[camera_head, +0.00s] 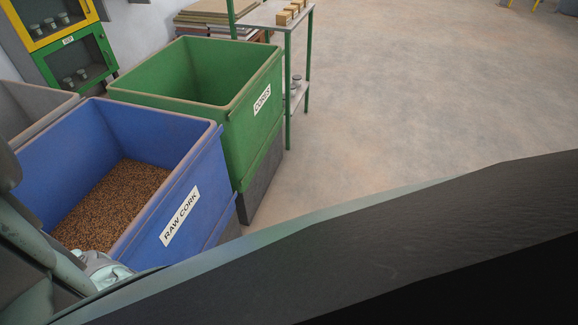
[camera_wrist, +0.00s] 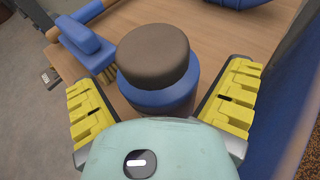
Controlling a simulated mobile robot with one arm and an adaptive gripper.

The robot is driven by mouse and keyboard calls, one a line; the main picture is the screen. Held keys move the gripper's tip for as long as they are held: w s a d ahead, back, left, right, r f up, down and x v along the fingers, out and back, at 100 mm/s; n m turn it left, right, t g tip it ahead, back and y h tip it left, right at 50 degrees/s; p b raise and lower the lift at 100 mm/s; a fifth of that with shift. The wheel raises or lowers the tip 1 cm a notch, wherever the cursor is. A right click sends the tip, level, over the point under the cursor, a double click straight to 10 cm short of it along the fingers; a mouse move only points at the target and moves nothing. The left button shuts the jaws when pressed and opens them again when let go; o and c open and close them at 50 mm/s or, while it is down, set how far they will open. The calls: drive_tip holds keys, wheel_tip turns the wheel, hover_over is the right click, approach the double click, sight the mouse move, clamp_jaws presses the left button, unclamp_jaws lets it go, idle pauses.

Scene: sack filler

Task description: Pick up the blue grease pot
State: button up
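The blue grease pot (camera_wrist: 160,98), a round blue pot with a dark brown top, stands on a wooden surface (camera_wrist: 215,35) in the wrist view. My gripper (camera_wrist: 158,88) is open, with its yellow-padded fingers spread on either side of the pot. A gap shows between the pot and the left finger; the right finger is close to it, and I cannot tell whether it touches. My gripper's pale body hides the pot's near lower part. I do not see the pot in the head view.
A blue brush-like tool (camera_wrist: 88,42) lies left of the pot. A blue object (camera_wrist: 238,3) is at the top edge. The head view shows a blue RAW CORK bin (camera_head: 195,190) with granules, a green CORKS bin (camera_head: 245,110), a shelf (camera_head: 265,15) and open floor right.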

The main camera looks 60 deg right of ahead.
drive_tip(key=c, duration=1.3)
drive_tip(key=shift+r, duration=0.15)
wheel_tip(320, 180, up, 2)
drive_tip(key=p, duration=0.2)
drive_tip(key=shift+w+r+p, duration=0.1)
drive_tip(key=shift+p, duration=0.25)
wheel_tip(320, 180, up, 2)
drive_tip(key=shift+d+p, duration=0.1)
drive_tip(key=shift+p, duration=1.1)
drive_tip(key=s+p, duration=0.4)
drive_tip(key=s, duration=1.2)
drive_tip(key=shift+a+r, duration=0.3)
drive_tip(key=shift+a, duration=0.15)
